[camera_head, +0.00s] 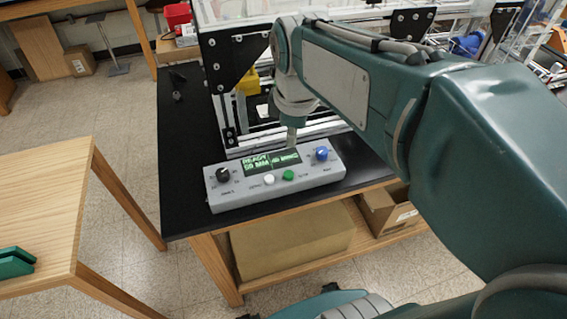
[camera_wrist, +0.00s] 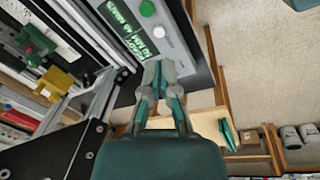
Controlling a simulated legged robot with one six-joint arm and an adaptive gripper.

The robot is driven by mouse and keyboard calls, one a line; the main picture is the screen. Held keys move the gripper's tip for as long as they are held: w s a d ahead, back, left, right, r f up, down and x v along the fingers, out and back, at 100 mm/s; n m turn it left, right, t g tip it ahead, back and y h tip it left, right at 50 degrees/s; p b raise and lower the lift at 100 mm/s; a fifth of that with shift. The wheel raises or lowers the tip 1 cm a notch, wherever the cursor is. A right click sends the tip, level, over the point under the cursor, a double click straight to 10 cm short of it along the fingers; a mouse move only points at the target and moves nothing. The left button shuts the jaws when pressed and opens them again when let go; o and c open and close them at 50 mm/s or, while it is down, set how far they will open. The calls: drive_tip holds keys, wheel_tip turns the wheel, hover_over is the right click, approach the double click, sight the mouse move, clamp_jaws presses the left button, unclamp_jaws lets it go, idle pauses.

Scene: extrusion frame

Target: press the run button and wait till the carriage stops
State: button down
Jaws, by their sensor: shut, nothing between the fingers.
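A grey control box (camera_head: 240,194) lies at the front of the black bench top. It carries a green button (camera_head: 288,175), a white button (camera_head: 269,180), a black knob (camera_head: 223,175) and a blue knob (camera_head: 321,154). Its lit display (camera_head: 271,162) reads READY, with a smaller line below. The wrist view also shows the green button (camera_wrist: 147,8) and white button (camera_wrist: 158,31). My gripper (camera_head: 291,143) is shut and empty, pointing down over the box near the display. In the wrist view my gripper (camera_wrist: 161,66) covers part of the box. I cannot clearly tell which part is the carriage.
An extrusion frame (camera_head: 228,110) stands behind the box, with a yellow part (camera_head: 248,82) inside. A wooden table (camera_head: 45,195) with a green item (camera_head: 15,262) is at left. Cardboard boxes (camera_head: 290,243) sit on the shelf below the bench. Floor between the tables is clear.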

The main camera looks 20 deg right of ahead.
sight(285, 174)
drive_tip(key=w+n, duration=0.1)
drive_tip(key=w+n+g, duration=0.1)
drive_tip(key=w+n, duration=0.1)
drive_tip(key=w+f+n, duration=0.1)
drive_tip(key=w+n, duration=0.1)
drive_tip(key=shift+d+g, duration=0.3)
drive_tip(key=shift+g, duration=0.1)
wheel_tip(285, 174, down, 14)
drive_tip(key=shift+s+f, duration=0.1)
idle(0.3)
